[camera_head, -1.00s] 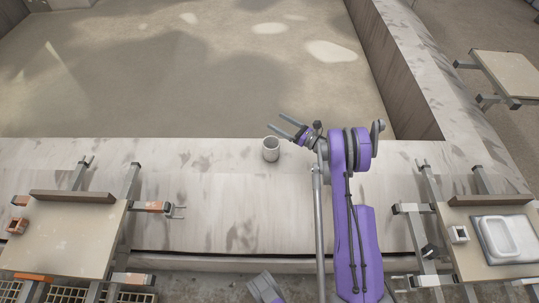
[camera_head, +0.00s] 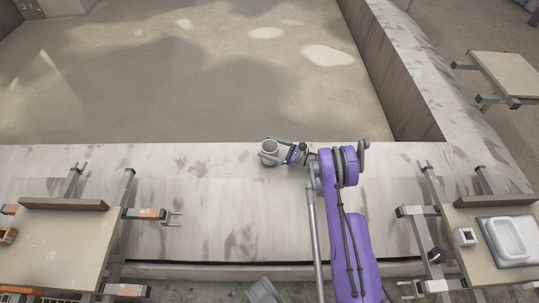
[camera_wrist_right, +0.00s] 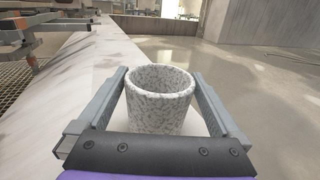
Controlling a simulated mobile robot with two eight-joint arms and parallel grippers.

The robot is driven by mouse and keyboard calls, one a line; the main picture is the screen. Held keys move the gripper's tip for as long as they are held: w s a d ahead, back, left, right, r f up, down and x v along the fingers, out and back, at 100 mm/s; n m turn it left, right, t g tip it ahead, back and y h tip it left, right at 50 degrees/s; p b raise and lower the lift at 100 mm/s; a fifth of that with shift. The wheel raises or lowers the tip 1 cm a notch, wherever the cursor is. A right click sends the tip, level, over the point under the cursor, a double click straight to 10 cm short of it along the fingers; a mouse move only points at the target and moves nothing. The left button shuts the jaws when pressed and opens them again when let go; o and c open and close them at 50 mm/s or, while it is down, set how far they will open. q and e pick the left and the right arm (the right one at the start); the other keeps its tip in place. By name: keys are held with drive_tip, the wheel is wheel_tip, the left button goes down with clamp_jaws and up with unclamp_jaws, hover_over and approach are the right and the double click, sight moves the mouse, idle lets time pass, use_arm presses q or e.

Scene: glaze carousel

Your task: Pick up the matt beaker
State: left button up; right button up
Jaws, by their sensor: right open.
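The matt beaker (camera_head: 269,152) is a speckled grey-white cup standing upright on the pale stone ledge (camera_head: 200,215), near its far edge. In the right wrist view the beaker (camera_wrist_right: 158,105) stands between the two fingers, with a gap visible on either side. My right gripper (camera_head: 270,151) is open around it, its fingers reaching in from the right. My left gripper is not in view.
A board on a metal frame (camera_head: 60,245) stands at the left, with an orange clamp (camera_head: 150,214) at its side. At the right, another board carries a white tray (camera_head: 511,238) and a small square cup (camera_head: 465,236). The ledge around the beaker is clear.

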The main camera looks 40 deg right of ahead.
sight(263, 146)
drive_tip(key=x, duration=0.3)
drive_tip(key=c, duration=1.4)
